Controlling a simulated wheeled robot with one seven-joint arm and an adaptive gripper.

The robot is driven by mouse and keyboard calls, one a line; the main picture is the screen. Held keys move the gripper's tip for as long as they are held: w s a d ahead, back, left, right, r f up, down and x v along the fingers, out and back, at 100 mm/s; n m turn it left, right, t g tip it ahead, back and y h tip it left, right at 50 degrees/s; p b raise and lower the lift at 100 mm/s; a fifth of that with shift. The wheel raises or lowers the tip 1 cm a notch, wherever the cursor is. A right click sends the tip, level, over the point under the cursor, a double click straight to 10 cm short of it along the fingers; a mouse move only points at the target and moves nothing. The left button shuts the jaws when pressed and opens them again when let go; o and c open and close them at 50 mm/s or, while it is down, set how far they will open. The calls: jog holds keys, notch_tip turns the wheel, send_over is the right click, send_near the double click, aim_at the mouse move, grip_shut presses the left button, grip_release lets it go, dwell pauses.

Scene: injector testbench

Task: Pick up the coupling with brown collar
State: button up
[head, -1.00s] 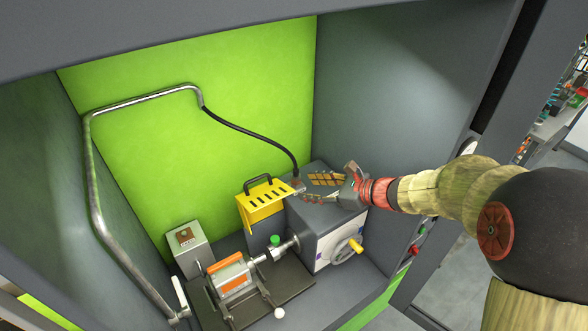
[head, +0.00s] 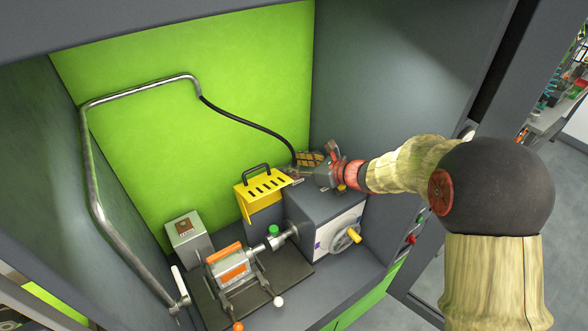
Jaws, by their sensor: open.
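A black hose (head: 243,127) hangs from the bent metal pipe, and its lower end reaches my gripper (head: 294,170). The coupling appears to be at this lower end, but it is mostly hidden between and behind my fingers. Its brown collar cannot be made out clearly now. My gripper comes in from the right above the grey box. Its jaws are open and point left, around or right beside the hose end; I cannot tell whether they touch it.
A yellow slotted bracket (head: 262,190) with a black handle stands just left of my gripper. Below are a grey box (head: 330,212) with a yellow-handled wheel and an orange-and-silver clamp unit (head: 228,264). A bent metal pipe (head: 92,165) runs along the left. The green back wall (head: 180,60) is clear.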

jog(key=c, duration=0.3)
jog(key=c, duration=0.8)
grip_shut()
